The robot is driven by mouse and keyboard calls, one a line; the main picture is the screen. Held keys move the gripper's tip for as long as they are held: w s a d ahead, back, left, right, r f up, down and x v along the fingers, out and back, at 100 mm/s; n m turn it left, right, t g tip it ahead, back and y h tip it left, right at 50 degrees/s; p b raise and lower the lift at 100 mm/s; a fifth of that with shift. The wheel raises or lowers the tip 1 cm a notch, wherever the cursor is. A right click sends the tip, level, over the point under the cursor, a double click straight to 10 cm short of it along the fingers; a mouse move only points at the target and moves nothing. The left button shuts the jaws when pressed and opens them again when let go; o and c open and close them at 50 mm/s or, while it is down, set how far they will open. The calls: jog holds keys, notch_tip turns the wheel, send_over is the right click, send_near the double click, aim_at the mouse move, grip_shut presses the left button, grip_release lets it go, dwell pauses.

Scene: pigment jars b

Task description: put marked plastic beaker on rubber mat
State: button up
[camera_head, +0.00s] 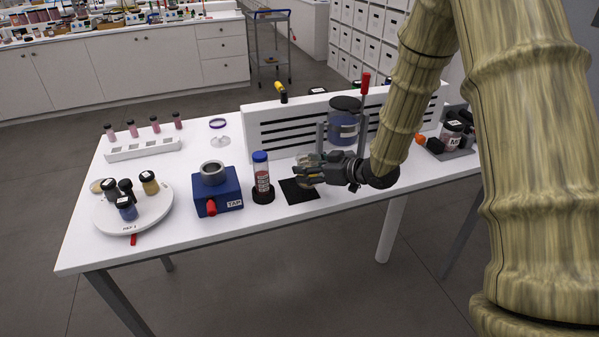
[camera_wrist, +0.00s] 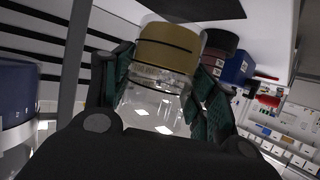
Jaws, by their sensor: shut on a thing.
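The marked plastic beaker (camera_wrist: 155,100) is clear, with printed marks and a tan band or content at its far end in the wrist view. In the head view a small part of the beaker (camera_head: 309,158) shows behind my fingers. My gripper (camera_head: 308,172) is shut on it, with green-padded fingers (camera_wrist: 160,95) on both sides. The black rubber mat (camera_head: 300,194) lies flat near the table's front edge, below and beside my gripper; a dark flat patch, likely the mat (camera_wrist: 195,9), shows in the wrist view. I cannot tell whether the beaker touches the mat.
A red vial with a blue cap (camera_head: 261,176) stands just left of the mat. A blue TAP box (camera_head: 226,195) is further left, then a round turntable with jars (camera_head: 103,214). Behind is a slotted white panel (camera_head: 272,127) and a large blue-filled jar (camera_head: 343,126).

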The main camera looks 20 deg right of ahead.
jog(key=shift+w+a+f, duration=0.1)
jog(key=shift+w+a, duration=0.85)
jog(key=shift+w, duration=0.1)
jog(key=shift+w+a+f+p, duration=0.2)
jog(key=shift+w+p, duration=0.1)
jog(key=shift+p, duration=0.1)
jog(key=shift+f+p, duration=0.5)
jog(key=shift+f, duration=1.15)
jog(key=shift+f, duration=0.1)
jog(key=o, duration=1.1)
jog(key=shift+o, duration=0.2)
jog(key=shift+r, duration=0.2)
jog(key=b+v, duration=0.2)
jog(key=v, duration=1)
jog(key=shift+f, duration=0.2)
